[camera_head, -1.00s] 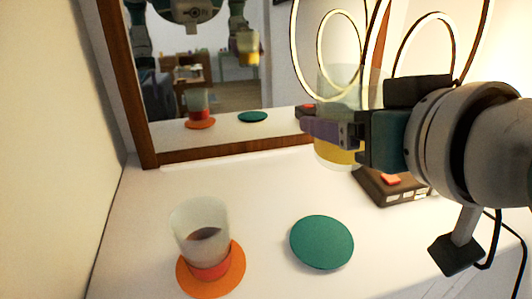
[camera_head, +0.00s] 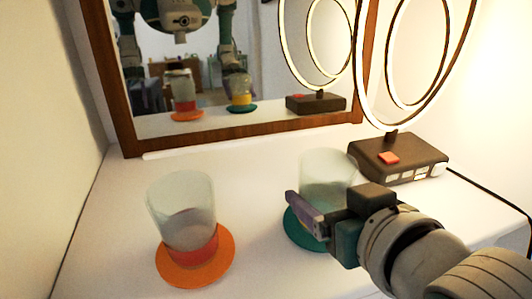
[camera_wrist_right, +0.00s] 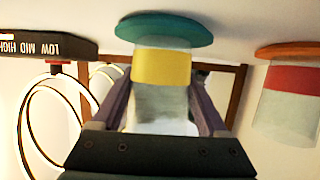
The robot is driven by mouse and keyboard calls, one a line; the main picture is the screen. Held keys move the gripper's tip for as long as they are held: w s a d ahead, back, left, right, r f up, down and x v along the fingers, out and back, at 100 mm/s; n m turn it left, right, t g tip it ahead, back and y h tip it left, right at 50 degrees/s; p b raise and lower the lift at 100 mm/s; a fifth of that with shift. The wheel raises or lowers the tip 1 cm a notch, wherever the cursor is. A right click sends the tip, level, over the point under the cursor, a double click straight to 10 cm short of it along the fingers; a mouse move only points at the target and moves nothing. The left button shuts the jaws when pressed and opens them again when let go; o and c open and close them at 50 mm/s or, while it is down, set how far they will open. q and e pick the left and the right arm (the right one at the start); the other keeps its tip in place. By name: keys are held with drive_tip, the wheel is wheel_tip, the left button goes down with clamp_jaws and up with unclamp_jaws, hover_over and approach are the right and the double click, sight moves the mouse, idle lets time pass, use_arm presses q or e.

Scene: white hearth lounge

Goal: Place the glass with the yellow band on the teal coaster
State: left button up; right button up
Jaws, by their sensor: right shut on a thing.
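The frosted clear glass with the yellow band (camera_head: 324,168) stands upright at the teal coaster (camera_head: 297,234), within its outline. My right gripper (camera_head: 318,212) is shut on this glass and hides its lower part in the head view. In the right wrist view, which is upside down, the gripper fingers (camera_wrist_right: 162,100) flank the glass, and its yellow band (camera_wrist_right: 162,67) is right by the teal coaster (camera_wrist_right: 165,28). The base looks to be on the coaster or a hair above; I cannot tell which. My left gripper is not directly in view.
A glass with a red band (camera_head: 183,215) stands on an orange coaster (camera_head: 215,270) at the left. A ring lamp on a dark base (camera_head: 415,160) is behind at the right. A wood-framed mirror (camera_head: 150,142) stands at the back. The front middle of the white top is bare.

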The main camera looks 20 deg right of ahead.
drive_tip(key=o, duration=1.5)
drive_tip(key=shift+s+r, duration=0.2)
drive_tip(key=shift+s, duration=0.1)
drive_tip(key=p+v, duration=0.2)
drive_tip(key=v, duration=0.9)
drive_tip(key=s+f+g, duration=0.1)
drive_tip(key=s+g, duration=0.2)
drive_tip(key=s+d+f+n+g, duration=0.1)
drive_tip(key=s+f+g, duration=0.1)
drive_tip(key=s+g, duration=0.1)
drive_tip(key=s+f+n+g, duration=0.1)
drive_tip(key=s+f+g, duration=0.1)
drive_tip(key=s+g, duration=0.1)
drive_tip(key=shift+s+d+g, duration=0.4)
drive_tip(key=shift+g, duration=0.1)
